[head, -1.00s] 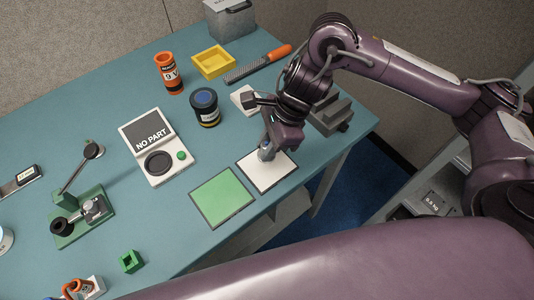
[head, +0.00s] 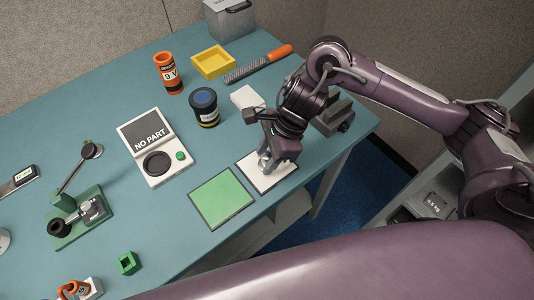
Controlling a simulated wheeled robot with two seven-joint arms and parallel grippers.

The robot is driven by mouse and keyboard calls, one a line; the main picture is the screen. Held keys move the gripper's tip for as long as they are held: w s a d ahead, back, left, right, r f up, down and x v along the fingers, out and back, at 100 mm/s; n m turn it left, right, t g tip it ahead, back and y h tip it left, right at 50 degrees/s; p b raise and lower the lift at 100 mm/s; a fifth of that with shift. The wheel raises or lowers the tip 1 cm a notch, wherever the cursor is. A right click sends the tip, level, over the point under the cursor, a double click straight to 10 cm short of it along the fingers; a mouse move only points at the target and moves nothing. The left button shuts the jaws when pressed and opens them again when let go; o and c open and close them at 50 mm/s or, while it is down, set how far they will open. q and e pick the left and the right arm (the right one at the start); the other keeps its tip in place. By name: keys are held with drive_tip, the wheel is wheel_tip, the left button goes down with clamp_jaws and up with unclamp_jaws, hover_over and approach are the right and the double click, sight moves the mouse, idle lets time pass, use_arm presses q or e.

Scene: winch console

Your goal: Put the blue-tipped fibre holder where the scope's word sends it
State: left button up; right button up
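The scope (head: 160,150) stands mid-table; its dark screen reads "NO PART" and its round dark well looks empty. A small grey piece with a bluish tint (head: 265,154), perhaps the fibre holder, is at the white mat (head: 256,178). My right gripper (head: 270,166) is low over this mat, its fingers at that piece and largely covering it. I cannot tell whether they are closed on it, or see a blue tip clearly. A green mat (head: 222,198) lies bare to the left of the white one. My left gripper is out of view.
A dark jar with a blue lid (head: 205,106), an orange can (head: 168,74), a yellow tray (head: 213,62) and an orange-handled rasp (head: 262,62) stand farther back. A green stand with a lever (head: 78,217) and a green block (head: 128,262) are at left.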

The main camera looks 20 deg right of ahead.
drive_tip(key=shift+d+r, duration=0.1)
drive_tip(key=shift+r, duration=0.25)
drive_tip(key=p+v, duration=0.1)
drive_tip(key=v, duration=1)
drive_tip(key=shift+r, duration=0.25)
drive_tip(key=shift+s+d, duration=0.1)
drive_tip(key=shift+d, duration=0.05)
